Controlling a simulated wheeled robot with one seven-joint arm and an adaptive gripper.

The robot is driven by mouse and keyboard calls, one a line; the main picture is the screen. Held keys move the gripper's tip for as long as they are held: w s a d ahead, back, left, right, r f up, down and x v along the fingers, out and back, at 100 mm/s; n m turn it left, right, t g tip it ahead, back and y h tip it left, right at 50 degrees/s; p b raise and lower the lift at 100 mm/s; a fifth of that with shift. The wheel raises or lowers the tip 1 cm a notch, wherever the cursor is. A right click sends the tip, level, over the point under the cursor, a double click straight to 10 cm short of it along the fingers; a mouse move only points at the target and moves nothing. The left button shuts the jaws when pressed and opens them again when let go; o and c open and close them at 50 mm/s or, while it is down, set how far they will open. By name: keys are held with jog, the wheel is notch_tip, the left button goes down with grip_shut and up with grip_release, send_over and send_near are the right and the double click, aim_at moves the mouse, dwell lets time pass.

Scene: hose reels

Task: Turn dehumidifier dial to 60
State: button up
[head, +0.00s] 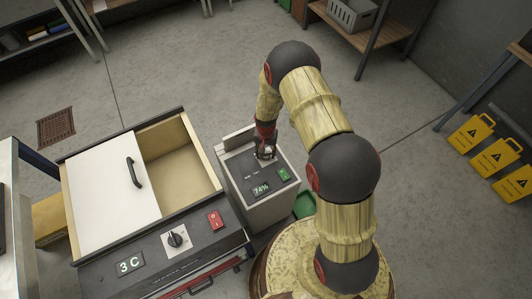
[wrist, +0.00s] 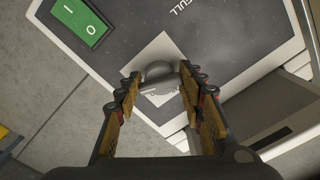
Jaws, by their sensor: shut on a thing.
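The dehumidifier is a pale grey box with a dark top panel (head: 246,168), right of a larger machine in the head view. Its display (head: 261,189) reads 74%, beside a green rocker switch (head: 284,174) that also shows in the wrist view (wrist: 78,18). My gripper (head: 266,151) reaches down onto the panel. In the wrist view, my gripper (wrist: 160,80) has its fingers on both sides of the grey round dial (wrist: 158,70), shut on it. The dial sits on a light square plate with markings; the fingers and knob partly hide these, and I cannot read its setting.
Left stands a machine with a white sliding lid (head: 108,190), a red switch (head: 215,219), a black dial (head: 175,239) and a display (head: 130,263) reading 3 C. Yellow caution signs (head: 493,158) stand at right. Concrete floor is open behind the dehumidifier.

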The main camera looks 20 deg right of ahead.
aim_at(266, 153)
jog(key=shift+m, duration=0.6)
jog(key=o, duration=0.9)
jog(key=shift+a, duration=0.1)
jog(key=shift+o, duration=0.2)
jog(key=shift+r, duration=0.1)
notch_tip(266, 153, up, 12)
dwell(0.4)
